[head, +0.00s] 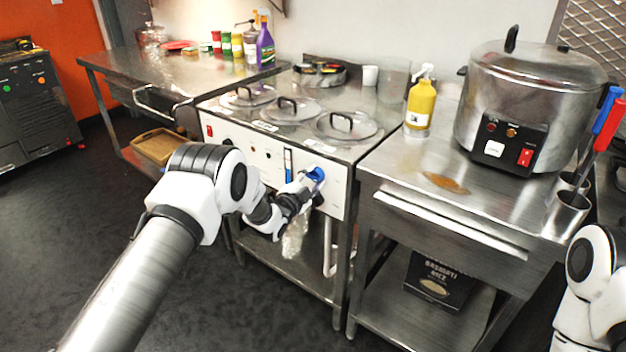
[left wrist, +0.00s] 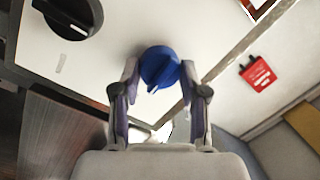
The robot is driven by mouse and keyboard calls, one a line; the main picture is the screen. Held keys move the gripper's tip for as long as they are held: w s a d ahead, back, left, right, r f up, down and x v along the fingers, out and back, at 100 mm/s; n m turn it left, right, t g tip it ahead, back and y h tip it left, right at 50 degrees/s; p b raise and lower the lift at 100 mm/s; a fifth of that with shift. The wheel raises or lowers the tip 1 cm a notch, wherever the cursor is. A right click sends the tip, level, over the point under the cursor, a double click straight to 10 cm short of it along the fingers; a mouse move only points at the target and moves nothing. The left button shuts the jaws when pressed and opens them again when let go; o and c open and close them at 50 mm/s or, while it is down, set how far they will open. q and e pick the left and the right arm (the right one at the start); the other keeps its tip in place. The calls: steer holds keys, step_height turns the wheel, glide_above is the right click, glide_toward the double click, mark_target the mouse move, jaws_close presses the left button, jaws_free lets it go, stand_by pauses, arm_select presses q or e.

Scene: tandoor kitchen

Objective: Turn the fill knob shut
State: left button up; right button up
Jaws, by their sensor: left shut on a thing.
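The blue fill knob (head: 316,174) is on the white front panel (head: 262,152) of the steel unit with several lidded wells. In the left wrist view the blue knob (left wrist: 159,67) sits between the two fingers of my left gripper (left wrist: 159,85), which is shut on it. In the head view my left gripper (head: 304,187) reaches the right part of the panel. A white pointer mark shows on the knob's lower edge in the left wrist view. My right arm shows at the right edge of the head view; its gripper is out of frame.
A black knob (left wrist: 70,14) is near the blue one. Lidded wells (head: 290,108) are on top of the unit. A yellow spray bottle (head: 421,101) and a large steel cooker (head: 530,95) stand on the counter to the right. Dark floor is clear at lower left.

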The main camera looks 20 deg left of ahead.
arm_select(q)
steer(key=n+b, duration=0.1)
steer(key=n, duration=0.2)
steer(key=shift+n, duration=0.3)
steer(key=n+g, duration=0.1)
steer(key=n, duration=0.3)
steer(key=shift+b, duration=0.4)
steer(key=n+h, duration=0.1)
steer(key=n, duration=0.3)
steer(key=shift+a+r+g, duration=0.1)
steer(key=shift+r+g, duration=0.05)
steer(key=shift+g, duration=0.25)
steer(key=n, duration=0.4)
steer(key=shift+a+h, duration=0.1)
steer(key=shift+h, duration=0.3)
steer(key=shift+n, duration=0.4)
steer(key=o, duration=1.1)
steer(key=shift+w, duration=0.1)
steer(key=shift+o, duration=0.2)
